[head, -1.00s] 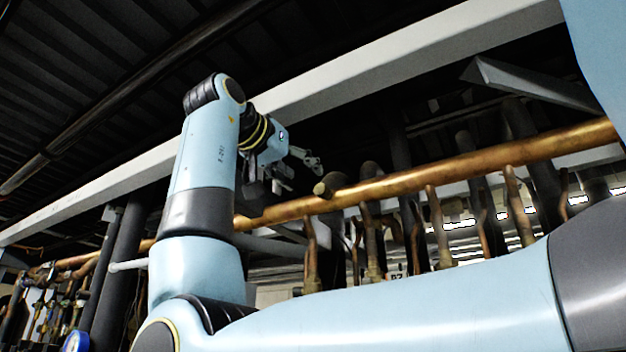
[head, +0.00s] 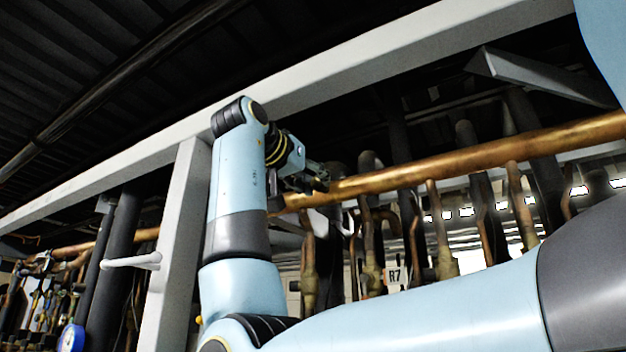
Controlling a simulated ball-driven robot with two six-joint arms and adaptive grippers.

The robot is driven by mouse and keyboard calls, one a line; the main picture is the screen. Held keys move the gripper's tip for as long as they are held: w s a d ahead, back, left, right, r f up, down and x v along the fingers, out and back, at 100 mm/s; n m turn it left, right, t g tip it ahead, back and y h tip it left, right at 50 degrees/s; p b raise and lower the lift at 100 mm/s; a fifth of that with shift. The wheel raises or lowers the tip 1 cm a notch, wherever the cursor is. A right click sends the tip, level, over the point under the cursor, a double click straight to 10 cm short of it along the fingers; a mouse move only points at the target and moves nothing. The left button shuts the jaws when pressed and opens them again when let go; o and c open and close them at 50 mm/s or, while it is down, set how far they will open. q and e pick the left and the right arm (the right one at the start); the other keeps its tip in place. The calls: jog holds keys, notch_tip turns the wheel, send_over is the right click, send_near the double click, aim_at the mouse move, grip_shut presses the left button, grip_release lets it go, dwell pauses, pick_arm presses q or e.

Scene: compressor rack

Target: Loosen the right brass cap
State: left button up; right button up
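My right gripper (head: 319,180) is at the end of the blue arm that rises in the middle of the head view. It is small and dark, and lies against the copper pipe (head: 450,162) in the picture. Whether its fingers are open or closed on something cannot be made out. No brass cap shows clearly; the spot where a round brownish end stood out on the pipe is now behind the gripper. Whether the gripper touches it cannot be told. My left gripper is not in view.
A grey beam (head: 330,75) runs above the pipe, and a grey post (head: 180,250) stands left of my arm. Several thin copper branches and dark pipes hang below the copper pipe. A blue-rimmed gauge (head: 72,337) is at the lower left.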

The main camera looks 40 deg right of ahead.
grip_shut()
jog(key=n, duration=0.4)
jog(key=shift+n, duration=0.3)
jog(key=n, duration=0.3)
jog(key=shift+n+b, duration=0.35)
jog(key=shift+n, duration=0.05)
jog(key=n, duration=0.9)
jog(key=shift+n, duration=0.4)
jog(key=n+p, duration=0.1)
jog(key=n, duration=0.4)
jog(key=shift+r+n, duration=0.1)
jog(key=shift+n, duration=0.2)
